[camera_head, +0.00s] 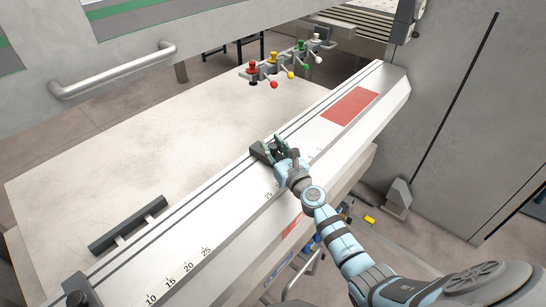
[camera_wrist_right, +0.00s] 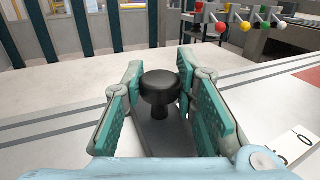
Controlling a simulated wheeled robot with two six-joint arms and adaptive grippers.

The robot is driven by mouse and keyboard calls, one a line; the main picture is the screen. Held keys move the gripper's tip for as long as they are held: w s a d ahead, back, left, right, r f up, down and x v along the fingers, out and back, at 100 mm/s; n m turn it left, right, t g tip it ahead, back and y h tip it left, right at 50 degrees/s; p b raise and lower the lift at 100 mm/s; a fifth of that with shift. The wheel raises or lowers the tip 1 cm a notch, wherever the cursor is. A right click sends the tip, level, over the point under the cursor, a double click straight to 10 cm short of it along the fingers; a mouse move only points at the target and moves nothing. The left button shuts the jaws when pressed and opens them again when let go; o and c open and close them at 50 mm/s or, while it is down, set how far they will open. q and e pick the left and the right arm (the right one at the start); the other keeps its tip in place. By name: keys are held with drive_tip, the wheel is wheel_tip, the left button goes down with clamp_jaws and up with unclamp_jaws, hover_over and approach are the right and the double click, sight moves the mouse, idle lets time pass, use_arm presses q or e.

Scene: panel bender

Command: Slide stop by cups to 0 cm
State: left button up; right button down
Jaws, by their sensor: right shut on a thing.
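The stop (camera_head: 262,151) is a dark block on the pale slotted rail (camera_head: 225,190), around the rail's middle. My right gripper (camera_head: 280,146) is at this stop, its arm coming in from the lower right. In the right wrist view the stop's black round knob (camera_wrist_right: 160,92) stands between the teal finger pads of my right gripper (camera_wrist_right: 162,95), which is shut on it. The stop's dark plate shows below the knob. A printed 0 (camera_wrist_right: 304,133) lies on the rail right of the fingers. My left gripper is not in view.
Levers with red, yellow, green and white balls (camera_head: 290,73) stand beyond the rail. A second dark stop (camera_head: 80,290) sits at the rail's lower left, near printed numbers 10 to 25. A dark bar (camera_head: 128,225) lies beside the rail. A red patch (camera_head: 350,105) marks the rail's upper right.

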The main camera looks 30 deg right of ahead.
drive_tip(key=w+d+b, duration=0.1)
drive_tip(key=d+b, duration=0.1)
drive_tip(key=d, duration=0.2)
drive_tip(key=w+d+b, duration=0.2)
drive_tip(key=d+b, duration=0.1)
drive_tip(key=d, duration=0.1)
drive_tip(key=w+d+b, duration=0.2)
drive_tip(key=d+b, duration=0.1)
drive_tip(key=d, duration=0.1)
drive_tip(key=shift+w+d+f, duration=0.2)
drive_tip(key=shift+d+f, duration=0.05)
drive_tip(key=shift+d, duration=0.1)
drive_tip(key=shift+w+d+r, duration=0.1)
drive_tip(key=shift+d+r, duration=0.1)
drive_tip(key=shift+d, duration=0.2)
drive_tip(key=shift+r, duration=0.15)
drive_tip(key=c, duration=1.5)
unclamp_jaws()
drive_tip(key=shift+o, duration=1)
drive_tip(key=shift+w+d, duration=0.1)
drive_tip(key=shift+d, duration=0.15)
drive_tip(key=shift+a, duration=0.1)
